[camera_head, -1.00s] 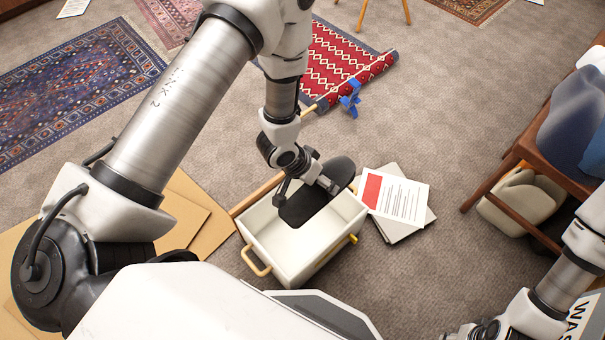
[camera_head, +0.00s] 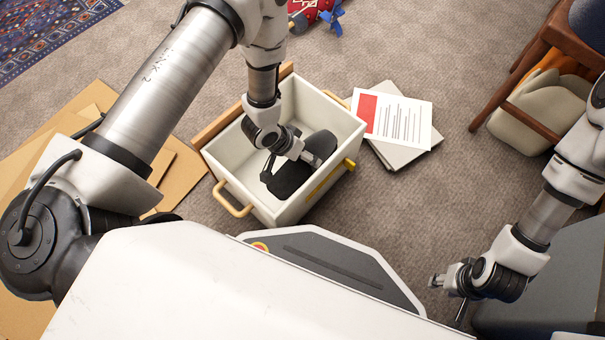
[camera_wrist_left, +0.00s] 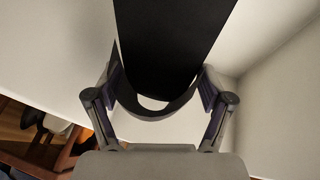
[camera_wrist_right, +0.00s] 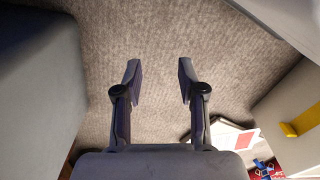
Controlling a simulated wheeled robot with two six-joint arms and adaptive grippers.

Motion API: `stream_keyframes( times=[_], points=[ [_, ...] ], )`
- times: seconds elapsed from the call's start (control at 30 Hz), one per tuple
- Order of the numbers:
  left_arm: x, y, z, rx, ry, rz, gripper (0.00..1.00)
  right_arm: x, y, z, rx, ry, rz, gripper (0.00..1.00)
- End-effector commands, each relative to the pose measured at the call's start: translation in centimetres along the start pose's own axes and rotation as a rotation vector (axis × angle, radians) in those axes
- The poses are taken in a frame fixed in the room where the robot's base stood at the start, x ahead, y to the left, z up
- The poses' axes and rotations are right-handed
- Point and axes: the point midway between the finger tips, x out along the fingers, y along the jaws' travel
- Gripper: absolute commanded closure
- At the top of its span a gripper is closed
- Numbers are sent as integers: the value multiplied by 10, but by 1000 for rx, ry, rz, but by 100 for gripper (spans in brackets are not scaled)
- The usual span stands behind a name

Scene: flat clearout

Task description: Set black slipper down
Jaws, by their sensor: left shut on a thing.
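The black slipper (camera_head: 301,167) is inside the white box (camera_head: 225,155), near its right side in the head view. My left gripper (camera_head: 287,160) reaches down into the box and is shut on the slipper. In the left wrist view the slipper (camera_wrist_left: 172,45) lies between the two fingers (camera_wrist_left: 158,98), with pale box walls around it. I cannot tell whether the slipper touches the box floor. My right gripper (camera_head: 448,295) is empty at the lower right; its fingers stand apart in the right wrist view (camera_wrist_right: 160,80).
The box has a yellow handle (camera_head: 234,200) on its near left side. Papers (camera_head: 400,120) lie on the carpet right of it. Flat cardboard (camera_head: 75,135) lies to the left. A wooden chair (camera_head: 545,50) with a beige item under it stands at upper right.

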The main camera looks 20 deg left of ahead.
Motion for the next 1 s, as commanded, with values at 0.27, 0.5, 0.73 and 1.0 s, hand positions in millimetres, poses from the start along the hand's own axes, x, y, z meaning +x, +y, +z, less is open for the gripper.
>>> stream_keyframes(
  times=[0.27, 0.5, 0.73, 1.0],
  points=[
    [63, -18, 26, 0, 0, 0, 66, 43, 1, -3, 7, 8, 1, 60],
    [96, -28, 40, 0, -1, 0, 66, 68, 1, -9, -1, 25, 3, 60],
    [101, -30, 42, 0, 0, 0, 73, 70, 2, -12, -6, 34, 5, 60],
    [103, -30, 43, 0, -1, 0, 0, 71, 1, -12, -6, 34, 4, 60]
  ],
)
